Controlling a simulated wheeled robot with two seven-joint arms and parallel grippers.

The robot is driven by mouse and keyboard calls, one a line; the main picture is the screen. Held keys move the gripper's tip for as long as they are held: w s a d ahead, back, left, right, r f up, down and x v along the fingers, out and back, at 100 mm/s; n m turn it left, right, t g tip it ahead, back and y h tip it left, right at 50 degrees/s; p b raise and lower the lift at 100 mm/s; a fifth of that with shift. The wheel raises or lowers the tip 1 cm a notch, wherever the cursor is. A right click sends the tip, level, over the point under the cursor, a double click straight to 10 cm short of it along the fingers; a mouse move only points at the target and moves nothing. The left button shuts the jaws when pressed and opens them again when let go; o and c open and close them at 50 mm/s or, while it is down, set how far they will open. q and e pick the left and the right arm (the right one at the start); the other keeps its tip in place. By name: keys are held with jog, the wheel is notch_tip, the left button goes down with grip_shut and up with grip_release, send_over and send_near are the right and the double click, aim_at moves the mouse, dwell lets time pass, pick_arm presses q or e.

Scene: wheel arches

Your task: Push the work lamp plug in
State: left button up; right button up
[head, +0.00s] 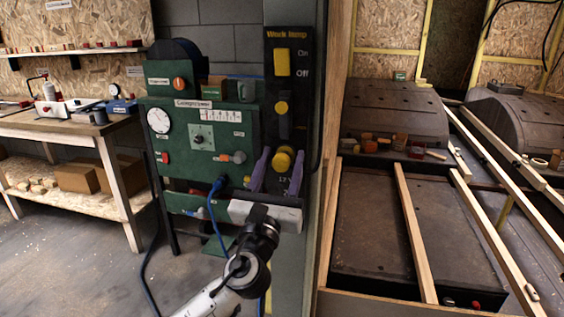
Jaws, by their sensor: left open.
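The black work lamp panel (296,125) stands upright at the centre, with yellow lettering and an On/Off switch (282,62) at its top. A round yellow piece (283,160), which looks like the work lamp plug, sits low on the panel above a partly hidden "12 V" label. I cannot tell how deep it sits. My left gripper (279,160) is open, its two purple fingers pointing up, one on each side of the yellow piece. Whether they touch it is unclear. The gripper's pale body hides the panel's bottom. My right gripper is not in view.
A green compressor panel (178,148) with gauge and knobs stands just left, a blue cable (211,215) hanging from it. A wooden post edge borders the lamp panel on the right, before wheel arches (395,105) and wooden battens. A workbench (70,128) stands left; the floor before it is clear.

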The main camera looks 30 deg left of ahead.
pick_arm(q)
jog(key=b+v, duration=0.2)
jog(key=v, duration=0.8)
jog(key=s+d+f+n+g+h, duration=0.2)
jog(key=f+n+g+h, duration=0.3)
jog(key=f, duration=0.8)
jog(key=s+d+f+n+g, duration=0.1)
jog(key=d+f+n+g, duration=0.15)
jog(key=f+n, duration=0.7)
jog(key=s+d+f+n+g+h, duration=0.2)
jog(key=s+d+f+n, duration=0.2)
jog(key=s+f+n, duration=0.4)
jog(key=s+d+f+n+g+h, duration=0.3)
jog(key=s+d+f+n, duration=0.2)
jog(key=f, duration=0.7)
jog(key=s+n, duration=0.2)
jog(key=s, duration=0.1)
jog(key=shift+d+n, duration=0.35)
jog(key=shift+f, duration=0.15)
